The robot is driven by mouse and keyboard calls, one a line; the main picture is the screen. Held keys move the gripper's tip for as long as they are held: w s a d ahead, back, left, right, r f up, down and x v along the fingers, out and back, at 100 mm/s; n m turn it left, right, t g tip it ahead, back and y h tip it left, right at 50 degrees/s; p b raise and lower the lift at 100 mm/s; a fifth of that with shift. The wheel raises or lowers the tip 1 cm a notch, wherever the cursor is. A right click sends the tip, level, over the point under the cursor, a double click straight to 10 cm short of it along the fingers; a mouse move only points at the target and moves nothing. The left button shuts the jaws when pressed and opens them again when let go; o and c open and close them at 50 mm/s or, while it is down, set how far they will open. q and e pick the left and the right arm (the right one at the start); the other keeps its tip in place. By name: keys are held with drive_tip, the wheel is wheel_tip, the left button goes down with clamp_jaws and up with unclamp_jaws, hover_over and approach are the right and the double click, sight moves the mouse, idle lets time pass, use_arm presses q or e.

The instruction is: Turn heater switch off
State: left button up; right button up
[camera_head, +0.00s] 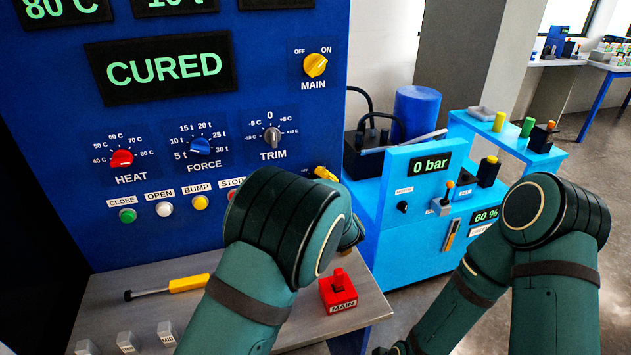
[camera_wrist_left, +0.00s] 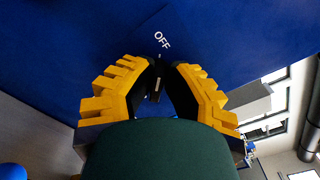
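A white OFF label (camera_head: 304,171) is on the blue panel's lower right, beside my left gripper (camera_head: 325,174). In the left wrist view the OFF label (camera_wrist_left: 162,39) is just beyond the fingertips. There my left gripper's yellow-ridged fingers (camera_wrist_left: 160,78) reach up to the panel around a small dark part with a pale mark (camera_wrist_left: 156,88), possibly the switch knob. Whether the fingers press on it I cannot tell. The switch's name and ON mark are hidden by my left arm and gripper. My right arm bends down at the right; its gripper is out of view.
The panel carries a yellow MAIN knob (camera_head: 315,65), a red HEAT knob (camera_head: 122,158), a blue FORCE knob (camera_head: 200,146) and a grey TRIM knob (camera_head: 271,136). A red MAIN switch box (camera_head: 338,291) and a yellow-handled tool (camera_head: 188,283) are on the bench. A light blue cart (camera_head: 400,240) stands right.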

use_arm(q)
drive_tip(key=shift+o, duration=1.1)
drive_tip(key=shift+w+a+r, duration=0.15)
drive_tip(key=shift+f, duration=0.2)
drive_tip(key=v, duration=1.2)
drive_tip(key=shift+a+r, duration=0.1)
